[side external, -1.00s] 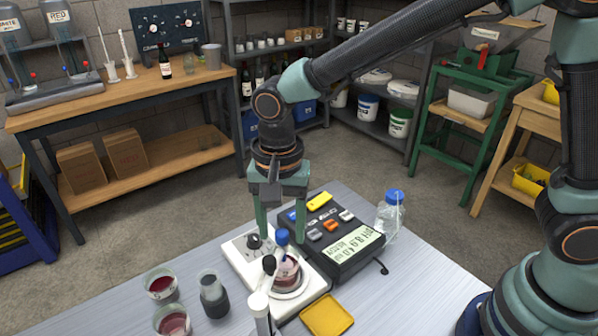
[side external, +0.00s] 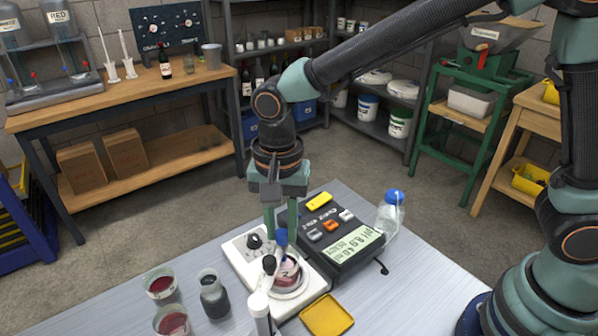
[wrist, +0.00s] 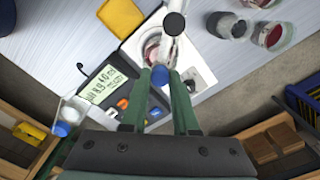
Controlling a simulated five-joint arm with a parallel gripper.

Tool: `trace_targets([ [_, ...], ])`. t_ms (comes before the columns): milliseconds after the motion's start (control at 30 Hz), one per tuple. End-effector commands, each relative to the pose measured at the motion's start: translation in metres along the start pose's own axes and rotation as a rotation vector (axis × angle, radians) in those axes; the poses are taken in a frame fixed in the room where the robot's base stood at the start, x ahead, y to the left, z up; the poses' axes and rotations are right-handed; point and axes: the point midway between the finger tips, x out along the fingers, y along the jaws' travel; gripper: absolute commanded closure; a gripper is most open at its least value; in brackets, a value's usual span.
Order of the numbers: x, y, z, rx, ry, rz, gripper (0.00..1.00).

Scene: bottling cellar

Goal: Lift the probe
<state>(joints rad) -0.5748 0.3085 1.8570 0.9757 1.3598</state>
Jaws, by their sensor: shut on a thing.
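The probe (side external: 281,237) has a blue cap and stands in a glass beaker (side external: 290,275) with reddish liquid; its lower part is hard to make out. The beaker is on a white stirrer plate (side external: 243,258). My gripper (side external: 281,231) points down over the beaker and is shut on the probe's blue top. In the wrist view the blue cap (wrist: 160,75) sits between the green fingers. A pale holder arm with a dark joint (side external: 269,265) stands in front of the beaker in the side view.
A dark meter (side external: 345,262) with a lit display stands right of the stirrer, with a blue-capped bottle (side external: 392,215) behind it. Cups of red liquid (side external: 160,284) and a dark-filled vessel (side external: 212,297) stand left. A yellow tray (side external: 327,316) lies in front.

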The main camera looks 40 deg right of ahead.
Motion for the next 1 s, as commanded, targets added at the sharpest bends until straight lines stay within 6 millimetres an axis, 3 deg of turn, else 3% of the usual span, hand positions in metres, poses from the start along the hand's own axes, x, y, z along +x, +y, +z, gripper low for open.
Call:
trace_targets([
  [733, -0.001, 0.0, 0.0, 0.0, 0.0, 0.001, 1.0],
  [1000, -0.041, -0.001, -0.001, 0.001, 0.001, -0.003, 1.0],
])
